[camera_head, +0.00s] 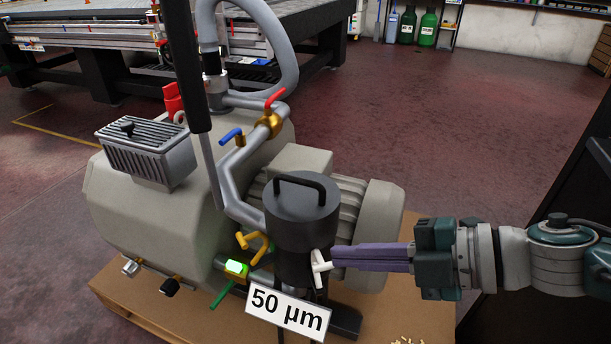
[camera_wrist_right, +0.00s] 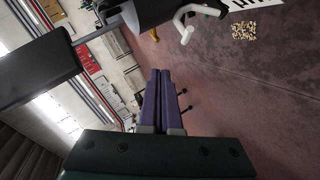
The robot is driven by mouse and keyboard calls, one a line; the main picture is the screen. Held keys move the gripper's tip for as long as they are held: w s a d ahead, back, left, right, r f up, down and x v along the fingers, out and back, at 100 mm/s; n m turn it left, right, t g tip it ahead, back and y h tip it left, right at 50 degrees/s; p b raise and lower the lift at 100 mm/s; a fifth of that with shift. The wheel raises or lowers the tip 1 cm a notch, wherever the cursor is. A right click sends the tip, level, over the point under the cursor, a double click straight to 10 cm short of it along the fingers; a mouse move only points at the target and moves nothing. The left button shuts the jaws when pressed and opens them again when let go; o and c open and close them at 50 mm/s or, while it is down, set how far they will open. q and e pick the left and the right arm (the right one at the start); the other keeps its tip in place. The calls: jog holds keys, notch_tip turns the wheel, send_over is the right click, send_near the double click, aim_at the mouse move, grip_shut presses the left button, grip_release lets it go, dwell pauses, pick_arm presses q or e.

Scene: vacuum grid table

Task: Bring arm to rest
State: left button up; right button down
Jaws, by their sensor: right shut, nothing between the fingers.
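My right gripper (camera_head: 336,257) comes in from the right in the head view. Its purple fingers are shut with nothing between them. The fingertips are close to a white handle (camera_head: 320,266) on the side of a dark filter canister (camera_head: 302,232); I cannot tell whether they touch. In the right wrist view the shut fingers (camera_wrist_right: 160,78) point away from the camera, and the white handle (camera_wrist_right: 184,26) lies beyond them, up and to the right, apart from them in the picture. My left gripper is not in view.
A large grey pump (camera_head: 140,215) with blue, red and yellow valve handles stands on a wooden pallet (camera_head: 420,290). A "50 µm" sign (camera_head: 287,316) hangs below the canister. A dark cabinet (camera_head: 575,190) stands at the right. Open floor (camera_head: 480,120) lies behind my arm.

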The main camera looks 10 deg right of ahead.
jog(key=w+r+p+v, duration=0.1)
jog(key=p+v, duration=0.1)
jog(key=v, duration=0.8)
jog(key=w+a+r+m+t+h+p, duration=0.1)
jog(key=w+r+m+t+h+p, duration=0.2)
jog(key=r+m+p, duration=0.4)
jog(key=a+r+m+t+h+p, duration=0.2)
jog(key=r+m+h+p, duration=0.35)
jog(key=r, duration=0.45)
jog(key=s+r+m+g+h+p, duration=0.1)
jog(key=s+r+m+g+p, duration=0.45)
jog(key=s, duration=0.45)
jog(key=s+r+m+g+h+p, duration=0.1)
jog(key=s+r+m+g+p, duration=0.35)
jog(key=s+p, duration=0.35)
pick_arm(q)
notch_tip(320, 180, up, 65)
jog(key=p, duration=3.5)
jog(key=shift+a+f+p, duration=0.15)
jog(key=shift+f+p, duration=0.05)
jog(key=shift+p, duration=0.2)
pick_arm(e)
notch_tip(320, 180, up, 37)
jog(key=d+t, duration=0.1)
jog(key=shift+s+n, duration=0.3)
jog(key=shift+n, duration=0.15)
